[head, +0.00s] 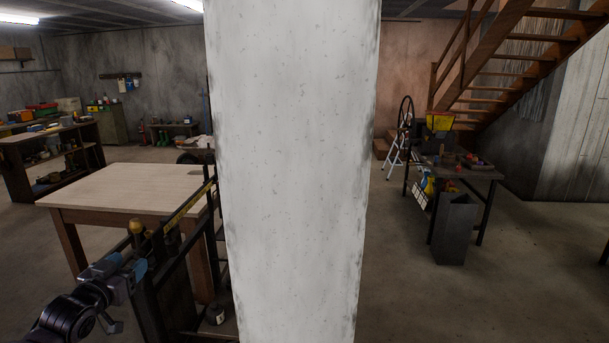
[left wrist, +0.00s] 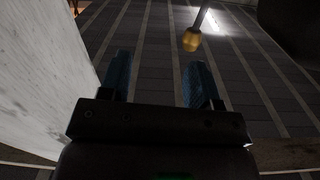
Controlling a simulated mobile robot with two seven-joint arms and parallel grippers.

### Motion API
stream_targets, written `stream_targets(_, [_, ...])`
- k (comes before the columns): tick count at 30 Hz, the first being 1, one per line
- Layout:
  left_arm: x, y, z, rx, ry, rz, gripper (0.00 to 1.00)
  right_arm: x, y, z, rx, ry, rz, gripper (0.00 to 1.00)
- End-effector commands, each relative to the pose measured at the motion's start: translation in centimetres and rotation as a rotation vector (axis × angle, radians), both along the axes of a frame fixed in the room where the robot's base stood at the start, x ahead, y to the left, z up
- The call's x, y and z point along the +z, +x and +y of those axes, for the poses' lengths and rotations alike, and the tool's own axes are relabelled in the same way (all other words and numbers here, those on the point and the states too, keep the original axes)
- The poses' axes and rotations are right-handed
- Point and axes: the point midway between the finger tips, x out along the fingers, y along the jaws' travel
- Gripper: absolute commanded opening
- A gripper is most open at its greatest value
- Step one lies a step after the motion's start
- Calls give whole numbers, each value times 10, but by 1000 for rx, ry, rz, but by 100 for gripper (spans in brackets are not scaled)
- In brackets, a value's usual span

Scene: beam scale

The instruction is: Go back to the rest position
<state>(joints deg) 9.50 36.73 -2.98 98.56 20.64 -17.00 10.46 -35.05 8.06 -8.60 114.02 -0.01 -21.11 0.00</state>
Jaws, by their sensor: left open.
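My left gripper (head: 122,268) is at the lower left of the head view, with blue fingers apart and nothing between them. It is close to the beam scale (head: 182,212), a dark frame with a yellowish beam and a brass-coloured knob (head: 135,227) at its near end. In the left wrist view my left gripper (left wrist: 160,78) also shows open and empty. A golden knob (left wrist: 191,40) on a rod shows beyond the fingertips, apart from them. The pillar hides part of the scale's right side. My right gripper is in neither view.
A wide pale concrete pillar (head: 292,170) blocks the centre; a pale surface (left wrist: 35,75) is close on the left in the wrist view. A wooden table (head: 125,185) stands behind the scale. A workbench (head: 478,172) and a grey bin (head: 455,230) stand right; floor between is open.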

Motion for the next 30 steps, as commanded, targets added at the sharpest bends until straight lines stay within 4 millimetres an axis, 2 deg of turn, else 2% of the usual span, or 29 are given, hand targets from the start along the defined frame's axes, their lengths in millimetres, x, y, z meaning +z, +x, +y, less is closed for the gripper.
stream_targets(1, [-16, -11, -10, -3, 26, 15, 57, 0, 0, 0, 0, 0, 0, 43])
stream_targets(5, [-58, -42, -35, -7, 96, 62, 57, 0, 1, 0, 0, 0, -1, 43])
stream_targets(8, [-95, -76, -56, -7, 134, 112, 57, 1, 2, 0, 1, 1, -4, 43])
stream_targets(12, [-145, -132, -83, 3, 157, 193, 57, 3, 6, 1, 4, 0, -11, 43])
stream_targets(15, [-175, -174, -100, 19, 145, 255, 57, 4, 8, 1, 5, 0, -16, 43])
stream_targets(21, [-223, -253, -124, 67, 66, 384, 57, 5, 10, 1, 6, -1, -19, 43])
stream_targets(24, [-241, -283, -130, 90, 27, 442, 57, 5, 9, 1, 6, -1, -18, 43])
stream_targets(27, [-254, -303, -131, 107, 7, 482, 57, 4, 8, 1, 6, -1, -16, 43])
stream_targets(30, [-260, -314, -130, 114, 4, 502, 57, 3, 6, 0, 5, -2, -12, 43])
